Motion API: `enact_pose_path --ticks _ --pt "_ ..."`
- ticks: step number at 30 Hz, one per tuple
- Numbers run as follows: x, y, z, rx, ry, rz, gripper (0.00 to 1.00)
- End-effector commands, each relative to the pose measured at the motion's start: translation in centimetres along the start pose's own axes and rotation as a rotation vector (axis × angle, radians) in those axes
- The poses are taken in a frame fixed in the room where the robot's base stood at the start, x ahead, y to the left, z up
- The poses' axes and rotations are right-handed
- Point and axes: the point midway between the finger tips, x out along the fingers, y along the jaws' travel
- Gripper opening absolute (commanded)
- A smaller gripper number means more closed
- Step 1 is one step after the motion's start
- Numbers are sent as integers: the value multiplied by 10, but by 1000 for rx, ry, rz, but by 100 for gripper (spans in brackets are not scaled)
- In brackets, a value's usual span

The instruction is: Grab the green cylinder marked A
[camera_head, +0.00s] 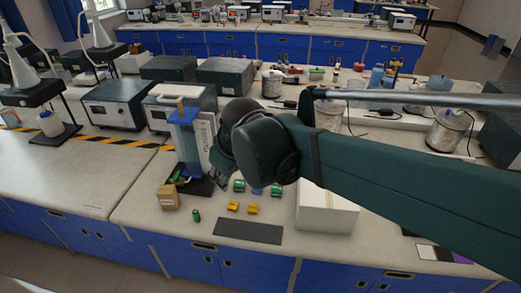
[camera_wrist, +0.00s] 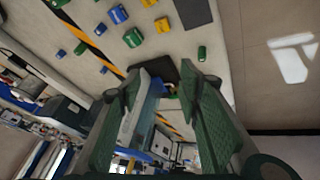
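A small green cylinder (camera_head: 196,215) stands near the front edge of the bench in the head view. It also shows beyond my right finger in the wrist view (camera_wrist: 202,53). Other green pieces (camera_head: 239,186) lie farther back; one shows in the wrist view (camera_wrist: 133,37). No letter A is legible on any of them. My gripper (camera_head: 220,181) is above the bench, behind and to the right of the lone cylinder, apart from it. In the wrist view my gripper (camera_wrist: 160,92) has its fingers wide apart, with nothing held between them.
Yellow pieces (camera_head: 233,207) and a blue piece (camera_head: 257,190) lie right of the cylinder. A cardboard box (camera_head: 168,197) stands close on its left. A blue stand (camera_head: 186,140) rises behind. A dark mat (camera_head: 248,232) and white box (camera_head: 327,212) lie to the right.

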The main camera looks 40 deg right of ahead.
Motion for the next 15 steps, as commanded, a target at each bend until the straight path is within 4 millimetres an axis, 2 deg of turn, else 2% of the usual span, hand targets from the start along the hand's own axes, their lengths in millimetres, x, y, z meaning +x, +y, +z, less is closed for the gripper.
enact_pose_path --ticks 3,15 --pt "2 15 -14 -55 -24 1 35" --pt "22 64 -48 -250 -107 -9 35"
